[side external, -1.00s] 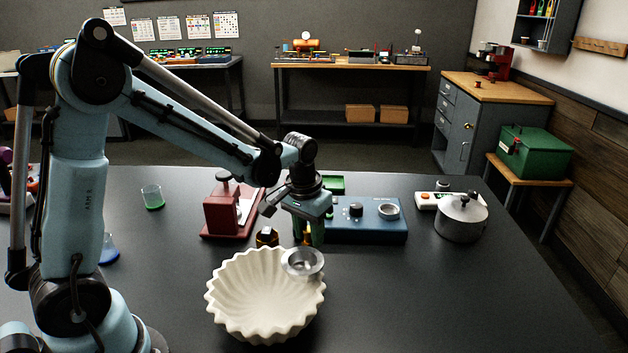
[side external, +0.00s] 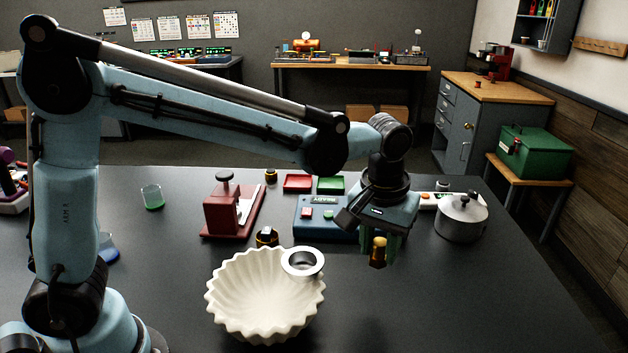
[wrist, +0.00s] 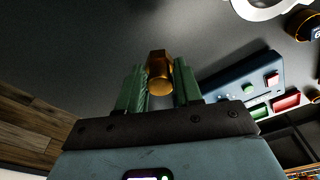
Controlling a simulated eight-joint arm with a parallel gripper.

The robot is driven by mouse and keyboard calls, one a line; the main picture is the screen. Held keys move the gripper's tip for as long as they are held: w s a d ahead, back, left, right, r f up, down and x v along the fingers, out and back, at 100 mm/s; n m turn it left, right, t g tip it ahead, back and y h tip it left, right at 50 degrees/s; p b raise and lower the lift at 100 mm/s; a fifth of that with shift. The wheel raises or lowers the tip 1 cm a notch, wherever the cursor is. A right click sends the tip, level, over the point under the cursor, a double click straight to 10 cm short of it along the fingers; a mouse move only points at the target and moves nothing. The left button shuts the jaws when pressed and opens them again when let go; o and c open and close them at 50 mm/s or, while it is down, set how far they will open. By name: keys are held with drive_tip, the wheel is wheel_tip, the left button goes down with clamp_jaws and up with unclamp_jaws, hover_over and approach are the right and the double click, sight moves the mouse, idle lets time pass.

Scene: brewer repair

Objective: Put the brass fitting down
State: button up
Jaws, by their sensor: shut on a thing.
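The brass fitting (side external: 378,251) is held between the green fingers of my gripper (side external: 380,243). It hangs above the dark table, in front of the right part of the blue device, with its lower end free below the fingertips. In the wrist view the brass fitting (wrist: 160,72) sits between the two green fingers of my gripper (wrist: 159,85), which are shut on it. The dark table top (side external: 440,300) is bare below and to the right of it.
The blue device (side external: 312,228) is behind my gripper. A lidded metal pot (side external: 461,218) stands to the right. A dark and brass part (side external: 267,237) is behind the bowl.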

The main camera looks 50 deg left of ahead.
drive_tip(key=w+a+f, duration=0.1)
drive_tip(key=w+f, duration=0.1)
drive_tip(key=w+a+f, duration=0.3)
drive_tip(key=w+f, duration=0.1)
drive_tip(key=f, duration=0.1)
drive_tip(key=shift+w+a, duration=0.35)
drive_tip(key=shift+w, duration=0.05)
drive_tip(key=shift+f, duration=1.9)
drive_tip(key=o, duration=1.1)
drive_tip(key=shift+f, duration=0.1)
drive_tip(key=shift+c, duration=0.2)
